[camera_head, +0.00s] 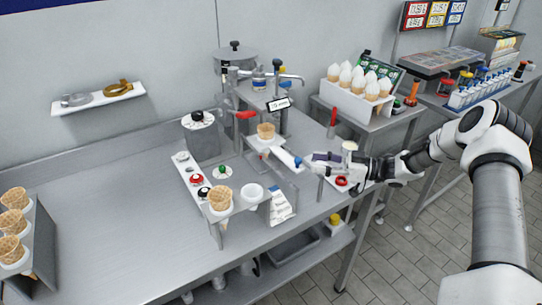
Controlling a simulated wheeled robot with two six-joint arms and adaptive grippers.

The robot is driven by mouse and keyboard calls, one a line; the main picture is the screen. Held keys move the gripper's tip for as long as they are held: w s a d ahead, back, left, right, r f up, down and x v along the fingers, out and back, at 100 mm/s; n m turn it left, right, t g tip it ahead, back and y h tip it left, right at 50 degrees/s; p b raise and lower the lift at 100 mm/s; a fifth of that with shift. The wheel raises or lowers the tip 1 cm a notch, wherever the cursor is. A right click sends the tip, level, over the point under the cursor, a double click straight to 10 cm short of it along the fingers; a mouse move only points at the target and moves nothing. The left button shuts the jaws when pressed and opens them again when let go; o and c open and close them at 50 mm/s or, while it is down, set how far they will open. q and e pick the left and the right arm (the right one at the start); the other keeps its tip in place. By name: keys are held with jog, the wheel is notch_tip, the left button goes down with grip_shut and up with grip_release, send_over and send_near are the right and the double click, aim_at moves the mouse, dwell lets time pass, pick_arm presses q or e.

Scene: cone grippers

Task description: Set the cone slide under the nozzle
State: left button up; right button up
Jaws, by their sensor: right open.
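A waffle cone (266,131) stands upright in a pale slide (262,145) on the steel dispenser stand. A short bar with a blue end (298,162) sticks out from the slide's lower right side. The dispenser head with a white label (278,104) is behind and just above the cone; I cannot clearly make out the nozzle or whether the cone is straight below it. My right gripper (317,163) comes in from the right and is open, with its fingertips close to the blue end. Contact cannot be told. My left gripper is out of view.
A second cone (220,197) stands in a front holder, and more cones fill a rack (14,225) at left. Ice-cream cones (358,80) stand in a white box behind my right gripper. A red-handled lever (244,115) is left of the dispenser head.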

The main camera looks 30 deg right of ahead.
aim_at(298, 158)
jog(key=shift+w+a, duration=0.15)
jog(key=shift+a, duration=0.05)
jog(key=x, duration=0.6)
jog(key=shift+w+a, duration=0.15)
jog(key=shift+a, duration=0.1)
jog(key=shift+s+d+r, duration=0.1)
jog(key=shift+s+d, duration=0.15)
jog(key=shift+d, duration=0.05)
jog(key=shift+c, duration=0.7)
grip_shut()
jog(key=shift+w, duration=0.2)
jog(key=w+b, duration=0.2)
jog(key=w, duration=0.1)
jog(key=shift+w+a+f, duration=0.2)
jog(key=shift+w+f, duration=0.05)
jog(key=shift+w+r, duration=0.15)
jog(key=shift+r, duration=0.05)
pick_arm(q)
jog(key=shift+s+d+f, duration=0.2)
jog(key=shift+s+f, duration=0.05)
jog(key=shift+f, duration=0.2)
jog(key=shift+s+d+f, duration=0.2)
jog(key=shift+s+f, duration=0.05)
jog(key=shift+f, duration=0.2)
pick_arm(e)
jog(key=shift+r, duration=0.2)
